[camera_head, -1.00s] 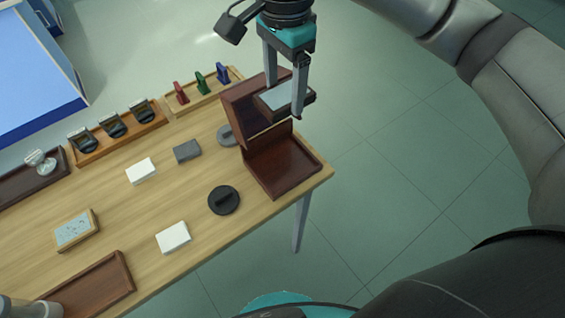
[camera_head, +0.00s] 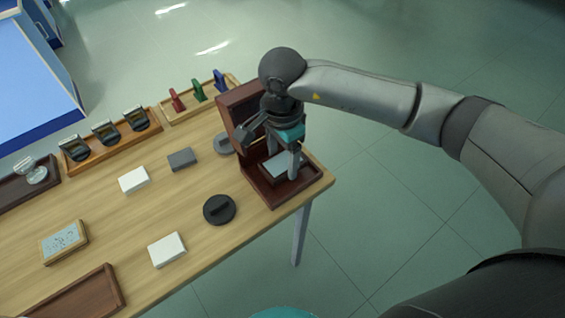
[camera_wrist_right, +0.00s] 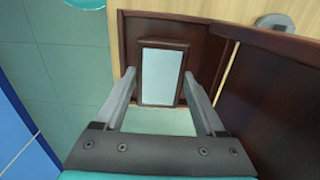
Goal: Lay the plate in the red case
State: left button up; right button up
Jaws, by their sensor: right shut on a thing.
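The plate (camera_head: 283,166) has a pale glassy face in a dark brown frame. My right gripper (camera_head: 280,163) points down and is shut on the plate by its two sides. The red case (camera_head: 264,194) is a dark red-brown box at the table's right corner, with its lid (camera_head: 238,108) standing open. The plate is over or within the case's open tray; whether it touches the floor is unclear. In the right wrist view the plate (camera_wrist_right: 161,76) lies between the fingers, with the case's floor and walls (camera_wrist_right: 135,32) around its far part. My left gripper is not in view.
A grey disc (camera_head: 223,144) lies close beside the lid, and a black round knob piece (camera_head: 219,209) lies left of the case. White blocks (camera_head: 167,249) and a dark grey block (camera_head: 182,159) lie further left. A rack with coloured clips (camera_head: 198,90) stands behind.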

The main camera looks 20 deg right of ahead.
aim_at(282, 161)
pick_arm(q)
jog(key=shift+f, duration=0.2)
pick_arm(e)
jog(key=shift+f, duration=0.95)
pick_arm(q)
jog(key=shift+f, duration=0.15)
pick_arm(e)
jog(key=shift+f, duration=0.15)
jog(key=o, duration=1.2)
jog(key=shift+r, duration=0.2)
notch_tip(282, 161, up, 6)
jog(key=shift+r+p, duration=0.25)
jog(key=shift+p, duration=0.4)
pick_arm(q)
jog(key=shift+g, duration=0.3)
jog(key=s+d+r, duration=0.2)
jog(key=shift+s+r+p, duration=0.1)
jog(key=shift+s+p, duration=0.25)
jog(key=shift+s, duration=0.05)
pick_arm(e)
notch_tip(282, 161, up, 5)
jog(key=shift+r, duration=0.2)
